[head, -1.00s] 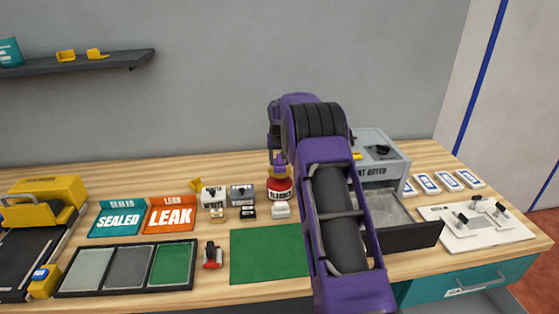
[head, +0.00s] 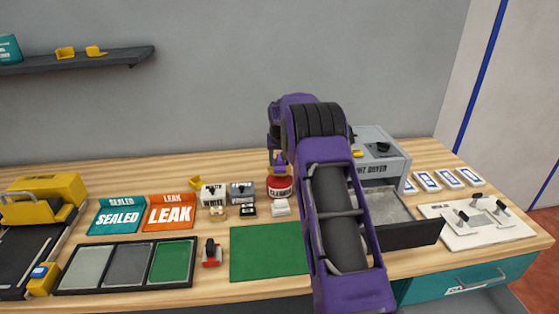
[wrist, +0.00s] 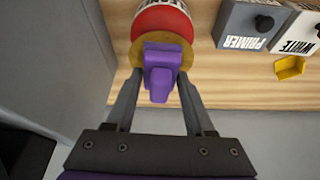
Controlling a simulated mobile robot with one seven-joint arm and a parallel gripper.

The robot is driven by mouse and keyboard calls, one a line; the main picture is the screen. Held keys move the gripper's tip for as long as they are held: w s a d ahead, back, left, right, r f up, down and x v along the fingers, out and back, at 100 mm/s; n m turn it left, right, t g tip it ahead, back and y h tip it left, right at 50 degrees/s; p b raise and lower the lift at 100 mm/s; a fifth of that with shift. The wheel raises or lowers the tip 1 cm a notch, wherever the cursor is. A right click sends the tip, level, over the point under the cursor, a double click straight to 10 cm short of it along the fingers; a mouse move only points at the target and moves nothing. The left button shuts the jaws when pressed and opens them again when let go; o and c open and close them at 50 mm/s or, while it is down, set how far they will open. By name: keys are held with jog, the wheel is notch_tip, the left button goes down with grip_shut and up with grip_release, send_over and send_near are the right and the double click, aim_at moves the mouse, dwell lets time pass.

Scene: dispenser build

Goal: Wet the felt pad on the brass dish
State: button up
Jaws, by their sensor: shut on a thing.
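The red and white CLEANER can (head: 280,188) stands at the back of the bench, with a round brass dish (wrist: 187,62) on its top. My gripper (wrist: 160,75) is shut on a small purple block (wrist: 163,70), which looks like the felt pad's holder. The block is directly over the dish in the wrist view; in the head view the gripper (head: 277,160) is just above the can. The felt face is hidden beneath the block, and I cannot tell whether it touches the dish.
PRIMER (wrist: 250,22) and WHITE (wrist: 300,32) dispensers stand beside the can, with a small yellow tray (wrist: 290,67) near them. The grey dryer (head: 380,150) with its open drawer (head: 408,235) is to the right. The green mat (head: 265,252) in front is bare where visible.

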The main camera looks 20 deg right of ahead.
aim_at(279, 157)
jog(key=shift+f+b, duration=0.3)
jog(key=shift+f, duration=0.3)
dwell(0.9)
jog(key=shift+r, duration=0.15)
jog(key=shift+r+p, duration=0.85)
jog(key=shift+r, duration=2.6)
